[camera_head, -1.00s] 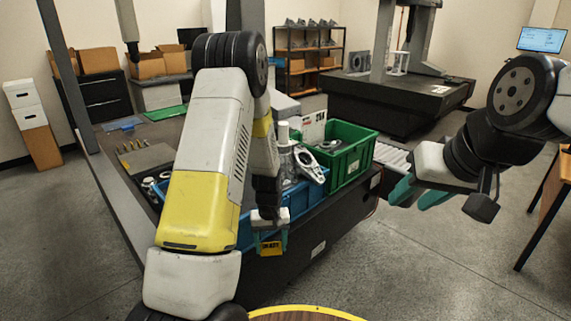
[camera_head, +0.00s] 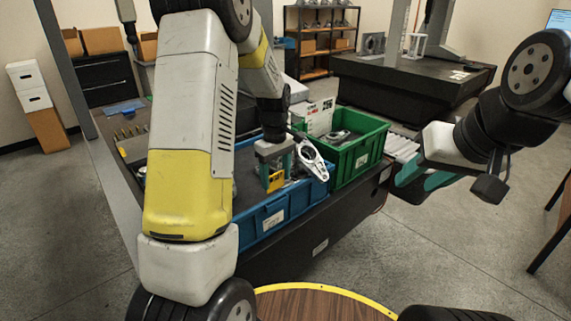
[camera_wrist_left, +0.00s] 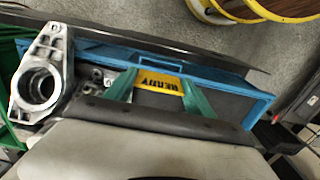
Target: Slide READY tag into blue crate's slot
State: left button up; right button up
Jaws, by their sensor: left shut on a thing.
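The yellow READY tag (camera_head: 276,182) is held between the teal fingers of my left gripper (camera_head: 275,172). In the left wrist view the tag (camera_wrist_left: 161,82) spans between both fingertips, its dark lettering upside down. The blue crate (camera_head: 250,225) stands on the dark table's front edge, with a white label on its front. The tag is at the crate's front rim; whether it touches the rim I cannot tell. In the wrist view the crate's rim (camera_wrist_left: 215,75) runs just beyond the tag. My right gripper (camera_head: 422,182) is open and empty at right.
A silver metal bracket (camera_head: 313,158) leans up at the blue crate's right end, near my left gripper; it is large in the wrist view (camera_wrist_left: 38,85). A green crate (camera_head: 345,170) stands right of the blue one. The floor in front is clear.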

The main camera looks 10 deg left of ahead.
aim_at(277, 206)
pick_arm(q)
jog(key=shift+f, duration=0.2)
jog(key=shift+s+d+f, duration=0.1)
jog(key=shift+f, duration=0.8)
jog(key=shift+f, duration=1)
dwell(1.3)
jog(key=shift+f, duration=0.25)
jog(key=shift+f, duration=0.2)
dwell(0.4)
jog(key=shift+f, duration=0.35)
